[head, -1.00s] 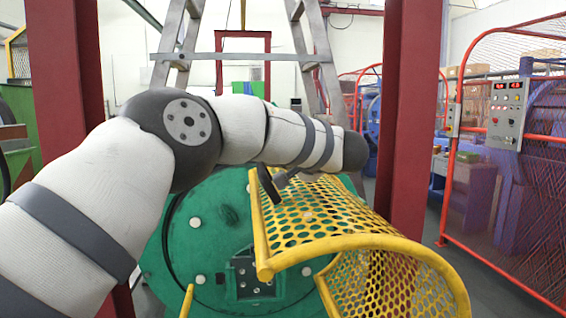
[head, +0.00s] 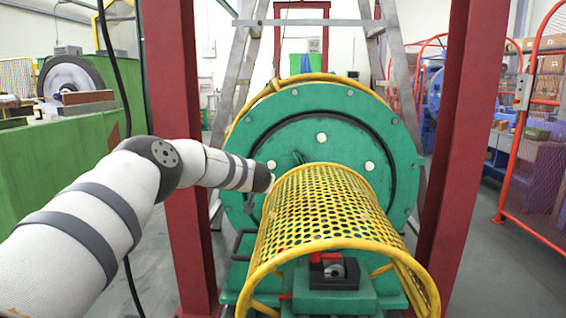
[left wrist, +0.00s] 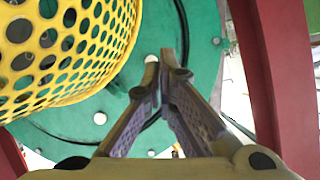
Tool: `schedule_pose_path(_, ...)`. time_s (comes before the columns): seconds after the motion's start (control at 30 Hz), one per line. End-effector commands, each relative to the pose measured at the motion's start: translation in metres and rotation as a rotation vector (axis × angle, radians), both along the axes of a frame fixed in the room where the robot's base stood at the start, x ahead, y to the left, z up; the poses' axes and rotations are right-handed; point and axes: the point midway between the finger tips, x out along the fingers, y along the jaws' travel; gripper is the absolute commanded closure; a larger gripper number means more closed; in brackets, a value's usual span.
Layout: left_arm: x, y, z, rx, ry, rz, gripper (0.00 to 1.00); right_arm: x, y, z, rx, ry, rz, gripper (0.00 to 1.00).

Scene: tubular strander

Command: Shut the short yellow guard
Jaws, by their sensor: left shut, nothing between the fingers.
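The short yellow guard (head: 322,212), a curved perforated sheet with a yellow tube rim, arches over a green block in front of the round green disc (head: 335,117) in the head view. Its open end faces me. It also fills the upper left of the left wrist view (left wrist: 62,52). My left gripper (left wrist: 162,62) is shut and empty in the left wrist view, to the right of the guard's edge, pointing at the green disc. In the head view my left arm ends just left of the guard's far end, and the fingers are not clearly seen. My right gripper is out of view.
Red posts (head: 182,150) and (head: 468,150) stand either side of the disc. A red-handled dark fitting (head: 335,271) sits under the guard's near end. A green machine (head: 75,150) stands at left and a red mesh fence (head: 540,130) at right. Floor shows between them.

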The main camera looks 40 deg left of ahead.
Motion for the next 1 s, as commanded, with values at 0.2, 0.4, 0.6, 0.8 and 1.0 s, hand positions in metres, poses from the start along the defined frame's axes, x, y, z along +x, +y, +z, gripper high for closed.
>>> schedule_pose_path(0.2,-0.013,0.028,-0.076,-0.118,-0.077,-0.001,1.00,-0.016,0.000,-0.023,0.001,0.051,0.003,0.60)
schedule_pose_path(0.4,-0.018,0.037,-0.115,-0.146,-0.104,-0.001,1.00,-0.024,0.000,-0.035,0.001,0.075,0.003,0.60)
schedule_pose_path(0.6,-0.020,0.041,-0.135,-0.147,-0.109,-0.002,1.00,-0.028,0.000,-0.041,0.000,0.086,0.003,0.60)
schedule_pose_path(0.8,-0.021,0.041,-0.142,-0.149,-0.109,-0.002,1.00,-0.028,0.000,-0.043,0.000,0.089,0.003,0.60)
schedule_pose_path(1.0,-0.023,0.041,-0.145,-0.152,-0.105,-0.002,1.00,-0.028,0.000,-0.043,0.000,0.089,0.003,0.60)
